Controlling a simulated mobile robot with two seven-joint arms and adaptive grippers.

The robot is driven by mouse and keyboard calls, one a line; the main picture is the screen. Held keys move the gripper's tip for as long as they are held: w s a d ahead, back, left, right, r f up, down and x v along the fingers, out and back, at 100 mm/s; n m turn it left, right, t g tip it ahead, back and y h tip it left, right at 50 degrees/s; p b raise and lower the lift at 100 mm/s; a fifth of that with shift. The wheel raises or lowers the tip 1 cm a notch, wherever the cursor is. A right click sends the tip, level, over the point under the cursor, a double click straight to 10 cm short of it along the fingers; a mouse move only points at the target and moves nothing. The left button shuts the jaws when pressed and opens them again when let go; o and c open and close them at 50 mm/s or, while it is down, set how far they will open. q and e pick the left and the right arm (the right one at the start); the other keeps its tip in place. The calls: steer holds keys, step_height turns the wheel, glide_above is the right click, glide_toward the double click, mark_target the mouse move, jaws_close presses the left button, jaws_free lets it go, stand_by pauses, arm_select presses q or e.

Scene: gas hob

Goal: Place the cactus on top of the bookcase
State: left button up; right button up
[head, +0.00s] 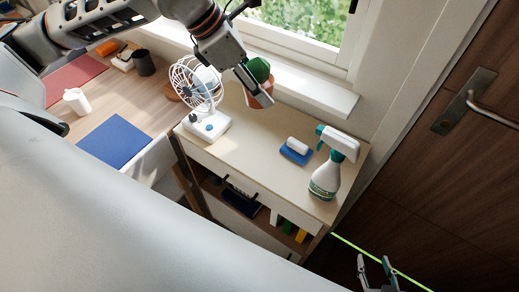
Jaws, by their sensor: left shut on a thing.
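The cactus (259,69) is green and stands in a reddish-orange pot (263,99) with a pale rim. My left gripper (254,92) comes in from the upper left and is shut on the cactus pot, covering part of it. The cactus is roughly upright over the back part of the bookcase (247,139), near the window sill. I cannot tell whether the pot touches the bookcase top. My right gripper (377,272) is at the bottom right, with its fingers apart and empty, away from the bookcase.
A white fan (202,121) stands left of the cactus on the bookcase top. A blue-and-white brush or eraser (296,151) and a spray bottle (325,178) are to the right. Bare top lies between them. A desk (150,118) adjoins at left; a door (440,180) is at right.

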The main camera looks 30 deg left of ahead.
arm_select(q)
steer(key=shift+r+m, duration=0.1)
steer(key=shift+m, duration=0.3)
glide_toward(268, 150)
steer(key=x, duration=0.4)
steer(key=shift+w, duration=0.15)
steer(key=shift+f, duration=0.3)
steer(key=o, duration=1.3)
steer(key=shift+r, duration=0.1)
